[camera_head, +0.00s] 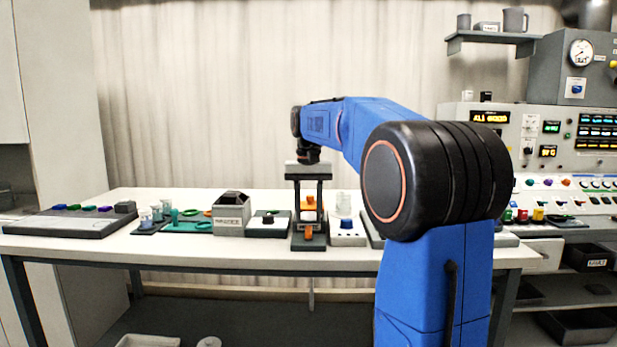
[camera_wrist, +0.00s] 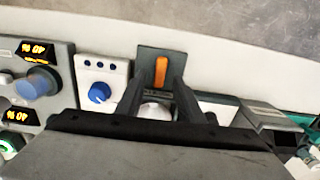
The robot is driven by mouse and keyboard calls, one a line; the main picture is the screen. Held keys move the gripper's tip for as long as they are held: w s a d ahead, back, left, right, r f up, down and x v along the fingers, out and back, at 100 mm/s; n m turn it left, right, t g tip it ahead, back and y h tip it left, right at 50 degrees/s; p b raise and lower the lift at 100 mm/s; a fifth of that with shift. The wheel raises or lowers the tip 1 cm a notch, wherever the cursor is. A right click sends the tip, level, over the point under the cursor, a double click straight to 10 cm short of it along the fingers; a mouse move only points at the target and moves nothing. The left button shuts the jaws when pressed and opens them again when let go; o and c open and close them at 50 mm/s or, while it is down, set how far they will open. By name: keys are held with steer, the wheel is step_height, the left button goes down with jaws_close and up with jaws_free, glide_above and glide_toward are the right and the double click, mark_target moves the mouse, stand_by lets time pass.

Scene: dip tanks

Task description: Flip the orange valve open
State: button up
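The orange valve handle (camera_head: 309,233) shows low on a dark grey unit at the middle of the bench. In the wrist view, the orange valve handle (camera_wrist: 162,73) is a narrow bar on a dark plate (camera_wrist: 146,61). My gripper (camera_head: 309,218) points down over this unit, its two fingers apart. Another orange part (camera_head: 309,203) shows between the fingers in the head view. In the wrist view, the fingers of my gripper (camera_wrist: 162,92) stand either side of a pale round part, with the orange bar just beyond them. I cannot tell whether the fingers touch the unit.
A white box with a blue knob (camera_wrist: 99,92) stands close beside the unit. A grey block (camera_head: 232,213) and a small panel with a dark knob (camera_head: 268,222) are to the left. Teal trays and a dark panel (camera_head: 70,222) lie further left. An instrument console (camera_head: 545,140) stands at right.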

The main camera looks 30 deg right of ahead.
mark_target(309, 229)
step_height(309, 229, up, 14)
stand_by(0.4)
stand_by(0.4)
steer(key=s+a+f+n+t, duration=0.1)
steer(key=s+a+f, duration=0.4)
steer(key=s+f, duration=0.5)
steer(key=s+a+f+n+t, duration=0.2)
steer(key=s+a+f, duration=0.4)
steer(key=s+f, duration=0.4)
steer(key=s+a+f+n+t, duration=0.1)
steer(key=s+a+f+n, duration=0.2)
steer(key=s+f, duration=0.7)
step_height(309, 229, down, 4)
steer(key=shift+s+a+f+n+t, duration=0.15)
steer(key=shift+s+a+n+t, duration=0.2)
steer(key=shift+a, duration=0.85)
